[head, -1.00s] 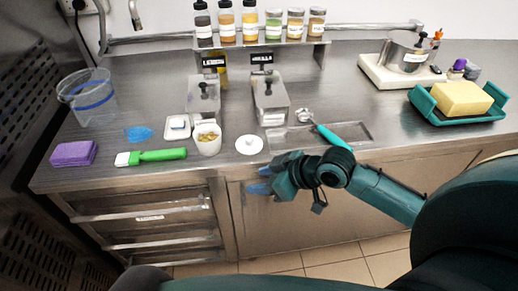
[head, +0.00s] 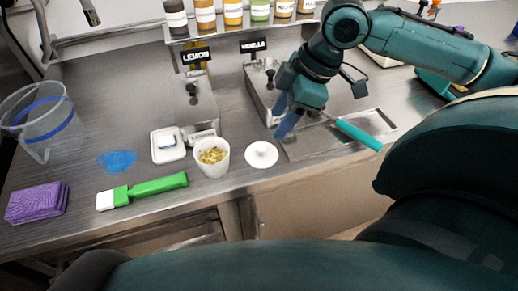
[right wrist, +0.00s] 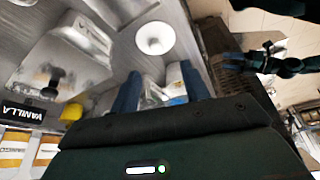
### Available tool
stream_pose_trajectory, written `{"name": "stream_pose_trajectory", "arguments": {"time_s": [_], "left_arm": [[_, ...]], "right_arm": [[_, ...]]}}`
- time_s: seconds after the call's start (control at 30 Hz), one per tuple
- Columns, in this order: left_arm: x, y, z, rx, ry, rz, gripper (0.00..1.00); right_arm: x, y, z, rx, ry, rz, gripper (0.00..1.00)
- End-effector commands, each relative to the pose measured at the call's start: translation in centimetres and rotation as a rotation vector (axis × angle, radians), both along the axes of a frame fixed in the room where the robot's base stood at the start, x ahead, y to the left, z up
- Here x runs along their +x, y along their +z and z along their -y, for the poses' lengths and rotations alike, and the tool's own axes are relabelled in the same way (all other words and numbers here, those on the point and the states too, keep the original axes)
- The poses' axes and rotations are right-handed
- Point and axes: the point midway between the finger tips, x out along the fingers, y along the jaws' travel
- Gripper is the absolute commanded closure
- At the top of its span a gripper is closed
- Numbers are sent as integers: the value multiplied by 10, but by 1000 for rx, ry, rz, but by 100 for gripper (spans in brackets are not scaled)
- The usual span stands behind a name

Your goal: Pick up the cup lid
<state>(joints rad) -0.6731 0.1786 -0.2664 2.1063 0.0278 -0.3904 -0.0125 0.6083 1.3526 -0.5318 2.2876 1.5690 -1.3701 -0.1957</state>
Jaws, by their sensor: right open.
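The cup lid (head: 261,155) is a small white disc with a raised knob, lying flat near the counter's front edge. It also shows in the right wrist view as a white round shape (right wrist: 155,38) beyond the fingers. A white cup (head: 211,169) with yellowish pieces in it stands just left of the lid. My right gripper (head: 284,116) is open, with blue fingers, behind and to the right of the lid and apart from it. The fingers show in the right wrist view (right wrist: 161,88). My left gripper is not in view.
Metal dispensers labelled lemon (head: 196,100) and vanilla (head: 257,88) stand behind. A teal-handled scoop (head: 355,134) lies by a recessed tray (head: 305,146) to the right. A white dish (head: 160,155), green brush (head: 150,188), purple sponge (head: 37,203) and clear bucket (head: 45,130) are left.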

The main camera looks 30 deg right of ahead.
Motion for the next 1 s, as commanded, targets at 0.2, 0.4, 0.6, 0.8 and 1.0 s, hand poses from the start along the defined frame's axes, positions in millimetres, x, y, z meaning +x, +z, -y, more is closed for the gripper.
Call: {"name": "stream_pose_trajectory", "arguments": {"time_s": [0.2,0.4,0.6,0.8,1.0], "left_arm": [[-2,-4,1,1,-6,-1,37],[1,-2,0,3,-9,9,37],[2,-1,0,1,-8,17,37],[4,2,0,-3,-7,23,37],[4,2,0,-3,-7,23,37]], "right_arm": [[7,-30,-10,2,-1,-1,54],[11,-44,-14,3,-1,0,54],[18,-72,-22,3,-1,0,54],[21,-83,-25,0,-3,1,54],[21,-82,-25,0,-3,1,56]]}}
